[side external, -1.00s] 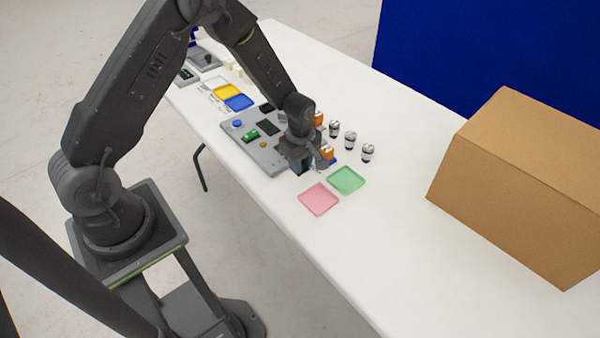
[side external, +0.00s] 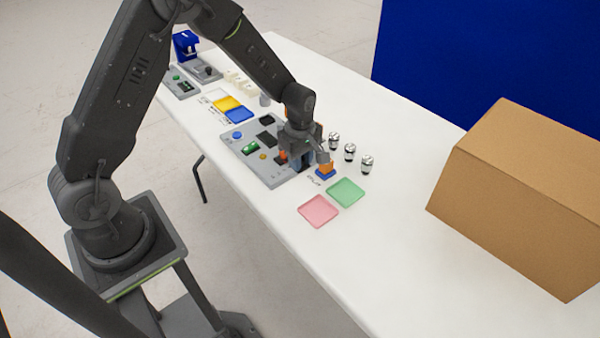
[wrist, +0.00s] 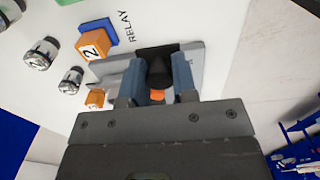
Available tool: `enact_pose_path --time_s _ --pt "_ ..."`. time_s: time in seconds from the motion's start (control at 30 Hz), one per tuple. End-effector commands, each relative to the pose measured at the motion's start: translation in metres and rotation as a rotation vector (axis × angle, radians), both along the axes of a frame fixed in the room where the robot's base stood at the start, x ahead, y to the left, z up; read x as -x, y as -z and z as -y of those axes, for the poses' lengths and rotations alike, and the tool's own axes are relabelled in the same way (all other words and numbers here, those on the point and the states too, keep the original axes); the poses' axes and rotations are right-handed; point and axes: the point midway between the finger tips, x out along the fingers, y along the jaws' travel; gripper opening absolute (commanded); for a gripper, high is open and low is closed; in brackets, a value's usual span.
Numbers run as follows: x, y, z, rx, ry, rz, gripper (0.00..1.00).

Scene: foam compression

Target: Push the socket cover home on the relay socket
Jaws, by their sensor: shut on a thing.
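My gripper (side external: 303,167) is low over the near right end of the grey board (side external: 246,151). In the wrist view its two blue-grey fingers (wrist: 160,62) are closed on a black piece with a tapered middle, which I take as the socket cover (wrist: 158,68). The fingers hide most of the socket area, so I cannot tell how far the cover sits down. The printed word RELAY (wrist: 127,27) lies beside the board. An orange block marked 2 (wrist: 92,45) stands on a blue base (wrist: 112,32) near it, also seen in the side view (side external: 325,169).
Several silver-and-black cylinders (side external: 350,152) stand behind the gripper. A green tray (side external: 346,192) and a pink tray (side external: 318,211) lie in front. A large cardboard box (side external: 520,195) is at the right. The white table (side external: 400,240) is bare between trays and box.

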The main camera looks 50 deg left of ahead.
Motion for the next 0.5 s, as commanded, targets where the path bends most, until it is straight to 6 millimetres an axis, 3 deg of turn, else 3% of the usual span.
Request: enact_pose_path --time_s 0.1,0.37,0.5 --pt "-0.001 -0.030 0.000 -0.001 0.000 0.005 0.00" --pt "0.000 -0.081 0.000 0.000 0.000 0.002 0.00" --pt "-0.019 -0.078 -0.023 0.000 -0.004 -0.002 0.00"
